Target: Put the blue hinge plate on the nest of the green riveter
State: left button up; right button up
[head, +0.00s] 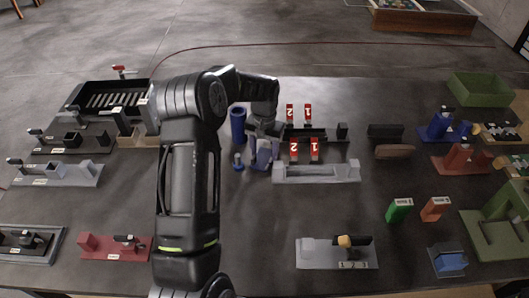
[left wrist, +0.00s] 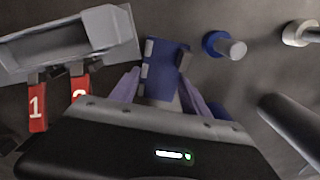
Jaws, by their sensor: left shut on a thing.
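The blue hinge plate (left wrist: 165,68) is between the two purple fingers of my left gripper (left wrist: 158,92) in the left wrist view, with its knuckled long edge showing. In the head view, my left gripper (head: 263,150) is just left of the grey trough fixture, and the plate is hard to tell from the fingers there. I cannot tell whether the plate touches the table. The green riveter (head: 497,222) stands at the right edge of the table, far from the gripper and partly cut off by the frame. Its nest is not clear. My right gripper is not in view.
A grey trough fixture (head: 316,172) with red number tags (head: 294,150) is right of the gripper. A blue-collared pin (head: 238,163) and a blue cylinder (head: 238,123) are close on its left. Green (head: 399,209) and orange (head: 435,208) blocks lie before the riveter.

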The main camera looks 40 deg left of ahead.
pick_arm(q)
jog(key=shift+f, duration=0.1)
jog(key=o, duration=1.6)
jog(key=shift+f, duration=0.1)
jog(key=shift+r, duration=0.55)
notch_tip(320, 180, up, 6)
jog(key=p, duration=0.3)
jog(key=shift+r+p, duration=0.1)
jog(key=shift+p, duration=0.3)
notch_tip(320, 180, up, 5)
send_over(264, 156)
jog(key=shift+d+b, duration=0.1)
jog(key=shift+b, duration=0.2)
